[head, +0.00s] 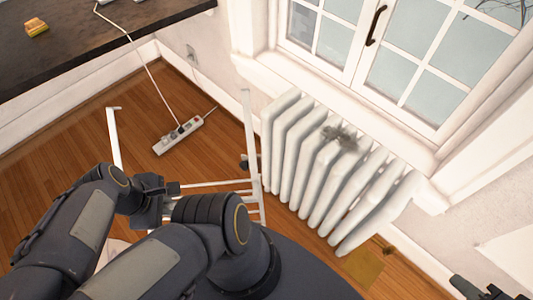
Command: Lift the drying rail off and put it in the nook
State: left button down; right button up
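The drying rail appears to be the white frame left of the radiator. Its right post (251,140) runs down beside the radiator's left end, with thin crossbars at its lower part. Its left post (114,138) has a short bent top. My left gripper (160,203) is near the left ends of the crossbars. My arm partly hides it, and I cannot tell whether it touches the rail. My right gripper (492,293) shows only in part at the bottom right edge, well away from the rail. I cannot make out the nook.
A white ribbed radiator (310,160) stands under the window (405,60), with a grey-green clump (340,136) on it. A power strip (184,134) with a cable lies on the wooden floor. A dark counter (90,35) holds a yellow item (36,27).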

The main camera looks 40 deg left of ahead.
pick_arm(q)
jog(key=s+r+m, duration=0.1)
jog(key=s+m, duration=0.8)
jog(key=s, duration=0.1)
jog(key=shift+r, duration=0.15)
jog(key=shift+w, duration=0.15)
dwell(0.4)
jog(key=w+f, duration=0.1)
jog(key=w, duration=0.7)
jog(key=shift+w+d+f+m, duration=0.25)
jog(key=shift+d+m, duration=0.05)
jog(key=shift+d, duration=0.1)
